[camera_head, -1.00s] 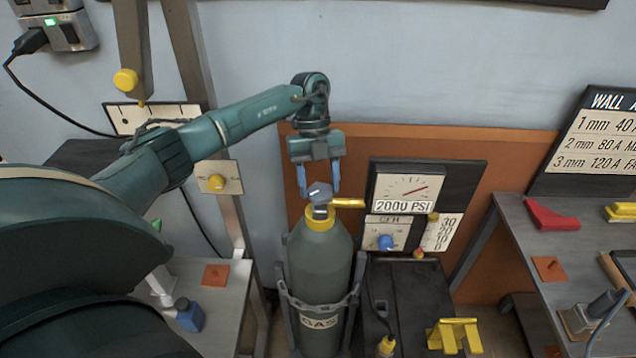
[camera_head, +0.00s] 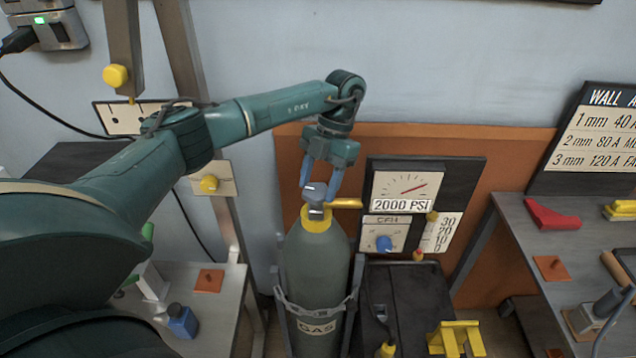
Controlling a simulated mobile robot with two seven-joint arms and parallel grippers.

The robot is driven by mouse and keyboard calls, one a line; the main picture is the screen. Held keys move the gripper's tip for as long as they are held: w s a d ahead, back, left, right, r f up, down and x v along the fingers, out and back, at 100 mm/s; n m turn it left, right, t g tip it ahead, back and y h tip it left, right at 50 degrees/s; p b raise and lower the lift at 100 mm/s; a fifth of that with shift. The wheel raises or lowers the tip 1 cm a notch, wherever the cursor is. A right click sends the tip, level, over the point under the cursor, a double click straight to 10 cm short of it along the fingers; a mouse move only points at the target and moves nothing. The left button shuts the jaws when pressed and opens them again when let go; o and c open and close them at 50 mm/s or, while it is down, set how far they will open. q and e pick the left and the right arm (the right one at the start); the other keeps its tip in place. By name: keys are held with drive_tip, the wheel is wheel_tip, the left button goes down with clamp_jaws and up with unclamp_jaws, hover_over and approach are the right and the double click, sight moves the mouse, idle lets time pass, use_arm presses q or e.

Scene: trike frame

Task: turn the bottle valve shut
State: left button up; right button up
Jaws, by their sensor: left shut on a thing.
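The grey-green gas bottle (camera_head: 317,262) stands upright with a chain around it and a yellow collar at its neck. The bottle valve (camera_head: 315,192), a blue-grey knob, sits on top of the bottle. A yellow fitting (camera_head: 343,203) runs from the valve towards the gauge panel. My left gripper (camera_head: 319,187) reaches down from above, and its blue fingers are shut on the valve knob. The gripper is tilted a little, and its fingers partly cover the knob. My right gripper is not in view.
A pressure gauge (camera_head: 407,187) labelled 2000 PSI and a panel with a blue knob (camera_head: 384,243) stand right of the bottle. A grey table (camera_head: 490,235) with a red piece (camera_head: 551,214) is at the right.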

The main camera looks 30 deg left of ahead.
use_arm(q)
drive_tip(key=m, duration=0.2)
drive_tip(key=m+y, duration=0.1)
drive_tip(key=m, duration=0.1)
drive_tip(key=shift+d+m+t+y+b, duration=0.15)
drive_tip(key=shift+m+t+y+b, duration=0.15)
drive_tip(key=shift+t, duration=0.1)
drive_tip(key=shift+s+d+m+t+y, duration=0.1)
drive_tip(key=shift+m+t+y, duration=0.2)
drive_tip(key=shift+m, duration=0.65)
drive_tip(key=shift+s+d+m+t+y, duration=0.1)
drive_tip(key=shift+m+t+y, duration=0.15)
drive_tip(key=shift+m, duration=0.7)
drive_tip(key=o, duration=1)
drive_tip(key=shift+c, duration=0.2)
drive_tip(key=v, duration=1.3)
drive_tip(key=shift+w, duration=0.15)
